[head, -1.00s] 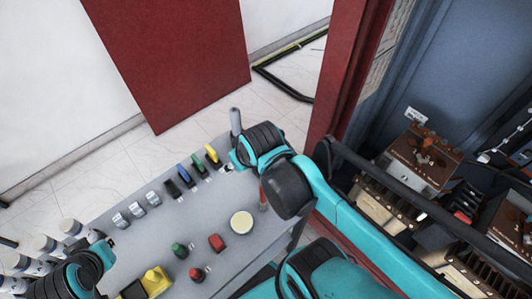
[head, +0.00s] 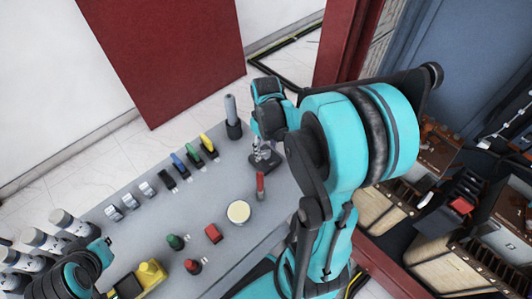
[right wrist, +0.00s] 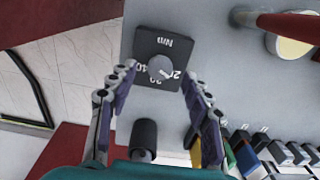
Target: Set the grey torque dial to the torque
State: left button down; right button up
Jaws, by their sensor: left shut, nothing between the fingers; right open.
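The grey torque dial (right wrist: 160,67) is a round knob on a dark square plate (right wrist: 146,43) printed with "Nm" and numbers around it. A pale mark on the knob points toward the lower right, near a number starting with 2. In the head view the plate (head: 265,165) lies on the grey panel, partly hidden under my right gripper (head: 264,150). In the right wrist view my right gripper (right wrist: 159,78) is open, with one finger on each side of the dial and gaps between. My left gripper (head: 106,243) is shut and empty at the lower left, mostly hidden by its wrist.
On the grey panel (head: 215,188) a grey handle (head: 231,110) stands behind the plate and a red lever (head: 260,185) in front. Brown-topped equipment stands right.

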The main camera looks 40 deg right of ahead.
aim_at(266, 156)
jog(key=shift+f+b, duration=0.3)
jog(key=shift+f, duration=0.9)
jog(key=shift+c, duration=0.2)
grip_shut()
jog(key=shift+m, duration=0.3)
jog(key=m, duration=0.5)
jog(key=shift+r, duration=0.1)
jog(key=m, duration=0.6)
jog(key=shift+p, duration=0.3)
